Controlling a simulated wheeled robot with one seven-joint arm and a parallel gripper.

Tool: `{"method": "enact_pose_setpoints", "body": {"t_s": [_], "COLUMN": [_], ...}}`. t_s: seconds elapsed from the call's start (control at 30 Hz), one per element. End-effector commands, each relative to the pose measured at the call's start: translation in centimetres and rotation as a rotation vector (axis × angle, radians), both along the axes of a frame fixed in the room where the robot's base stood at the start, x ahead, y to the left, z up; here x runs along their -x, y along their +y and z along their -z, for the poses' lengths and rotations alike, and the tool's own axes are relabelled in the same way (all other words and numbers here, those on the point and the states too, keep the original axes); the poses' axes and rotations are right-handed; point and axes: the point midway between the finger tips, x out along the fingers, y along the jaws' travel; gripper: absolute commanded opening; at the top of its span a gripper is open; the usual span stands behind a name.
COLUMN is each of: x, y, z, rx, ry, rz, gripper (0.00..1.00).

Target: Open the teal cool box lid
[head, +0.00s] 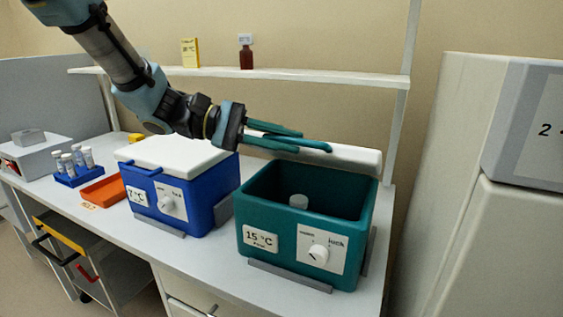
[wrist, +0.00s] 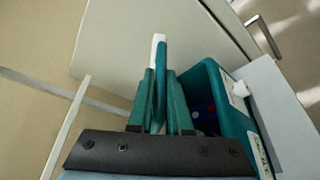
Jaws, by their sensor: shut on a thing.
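The teal cool box (head: 262,210) stands on the bench with its top open. Its white lid (head: 355,155) is raised on edge at the back of the box. My gripper (head: 312,145) reaches across the box's rear from the left, against the lid. In the wrist view, my gripper (wrist: 160,100) is shut on the teal handle of the lid (wrist: 159,60), seen edge-on between the fingers. The teal box (wrist: 238,125) shows to their right. Most of the lid's face is hidden.
A closed blue cool box (head: 185,200) stands left of the teal one, under my arm. Further left are an orange tray (head: 104,191) and a blue rack (head: 78,174) of vials. A shelf (head: 300,74) runs behind; a tall white cabinet (head: 445,190) stands right.

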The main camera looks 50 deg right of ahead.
Motion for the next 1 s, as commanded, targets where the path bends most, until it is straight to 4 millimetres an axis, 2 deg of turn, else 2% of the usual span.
{"method": "enact_pose_setpoints", "body": {"t_s": [0.1,0.3,0.87,0.9,1.0], "x": [-0.4,-0.7,-0.8,-0.8,-0.8], "y": [-1.0,-2.1,-2.5,-2.5,-2.5], "z": [-1.6,-2.9,-3.4,-3.3,-3.3], "rx": [0.003,0.003,0.001,0.001,0.001], "ry": [-0.002,0.000,0.000,0.000,0.001], "rz": [-0.002,-0.001,0.000,0.000,-0.001], "gripper": [0.00,0.00,0.00,0.21,0.30]}}
